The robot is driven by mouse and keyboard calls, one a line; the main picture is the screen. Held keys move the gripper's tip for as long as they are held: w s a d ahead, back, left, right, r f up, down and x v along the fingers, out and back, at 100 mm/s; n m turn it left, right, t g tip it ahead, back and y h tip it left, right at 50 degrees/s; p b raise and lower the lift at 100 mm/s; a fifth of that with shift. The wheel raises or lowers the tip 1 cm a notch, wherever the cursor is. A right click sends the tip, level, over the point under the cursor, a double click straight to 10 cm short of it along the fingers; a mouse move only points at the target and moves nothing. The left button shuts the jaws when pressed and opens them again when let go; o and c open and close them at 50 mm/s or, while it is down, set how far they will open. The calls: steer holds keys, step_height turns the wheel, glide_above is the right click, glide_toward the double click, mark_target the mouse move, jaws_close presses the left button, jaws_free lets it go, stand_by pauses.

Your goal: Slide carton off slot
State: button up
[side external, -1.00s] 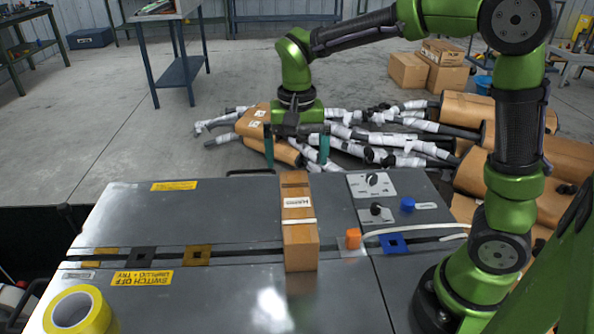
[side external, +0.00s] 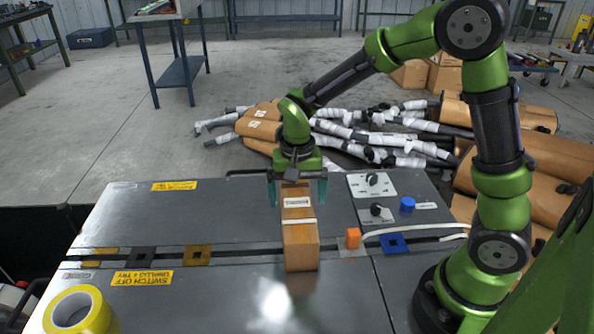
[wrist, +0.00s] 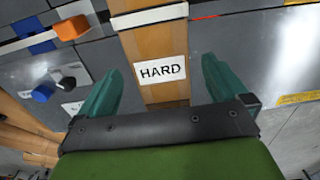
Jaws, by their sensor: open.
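The brown carton (side external: 300,243) lies lengthwise across the dark slot (side external: 255,251) in the grey table top. It carries a white label and a pale strap. In the wrist view the carton (wrist: 155,55) shows the label "HARD" between my fingers. My gripper (side external: 297,197) is open over the carton's far end, with one teal finger on each side of it. In the wrist view both fingers of my gripper (wrist: 158,85) stand apart from the carton's sides. The slot beneath the carton is hidden.
An orange cube (side external: 353,238) stands right of the carton, near a blue square plate (side external: 394,243) and a white cable. Black and blue knobs (side external: 407,204) sit farther back. Yellow tape (side external: 80,312) lies front left. The table left of the carton is mostly clear.

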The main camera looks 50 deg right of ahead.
mark_target(294, 190)
step_height(294, 190, down, 7)
steer(key=shift+r, duration=0.2)
steer(key=shift+c, duration=0.3)
steer(key=c, duration=1.1)
steer(key=shift+w+d, duration=3.2)
steer(key=shift+c, duration=0.2)
steer(key=o, duration=1.2)
steer(key=shift+r, duration=0.1)
step_height(294, 190, up, 17)
